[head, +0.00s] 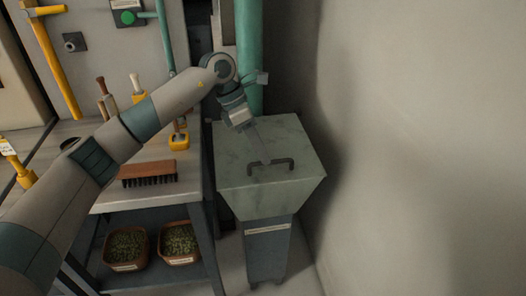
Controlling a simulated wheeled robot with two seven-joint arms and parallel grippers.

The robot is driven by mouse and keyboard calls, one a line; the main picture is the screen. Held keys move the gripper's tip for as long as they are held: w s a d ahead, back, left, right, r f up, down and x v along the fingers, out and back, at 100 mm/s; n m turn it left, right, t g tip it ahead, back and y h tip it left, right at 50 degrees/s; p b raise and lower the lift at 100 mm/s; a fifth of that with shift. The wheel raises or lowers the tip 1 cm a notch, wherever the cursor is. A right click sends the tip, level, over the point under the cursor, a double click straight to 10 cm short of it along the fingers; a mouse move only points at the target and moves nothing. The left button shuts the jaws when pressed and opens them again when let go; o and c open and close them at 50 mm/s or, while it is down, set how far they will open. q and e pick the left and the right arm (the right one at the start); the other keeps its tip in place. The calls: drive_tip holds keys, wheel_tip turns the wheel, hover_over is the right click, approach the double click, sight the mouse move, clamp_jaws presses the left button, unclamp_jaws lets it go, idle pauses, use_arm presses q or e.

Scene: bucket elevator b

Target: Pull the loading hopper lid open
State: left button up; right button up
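The loading hopper (268,235) stands on the floor against the right wall, with a pale green-grey lid (298,148) on top. The lid lies flat and looks closed. A dark bracket-shaped handle (285,162) sits near the lid's front edge. My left gripper (265,158) reaches down over the lid, with its tips at or just above the left part of the handle. The fingers are faint against the lid, so I cannot tell whether they are open, shut or touching the handle. My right gripper is out of view.
A workbench (107,203) stands left of the hopper, holding a brush (148,170) and yellow-handled tools. Two bins of green pellets (125,246) (179,241) sit on its lower shelf. A green vertical pipe (249,50) rises behind the hopper. The wall (420,140) is close on the right.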

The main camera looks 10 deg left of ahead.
use_arm(q)
drive_tip(key=shift+x, duration=0.75)
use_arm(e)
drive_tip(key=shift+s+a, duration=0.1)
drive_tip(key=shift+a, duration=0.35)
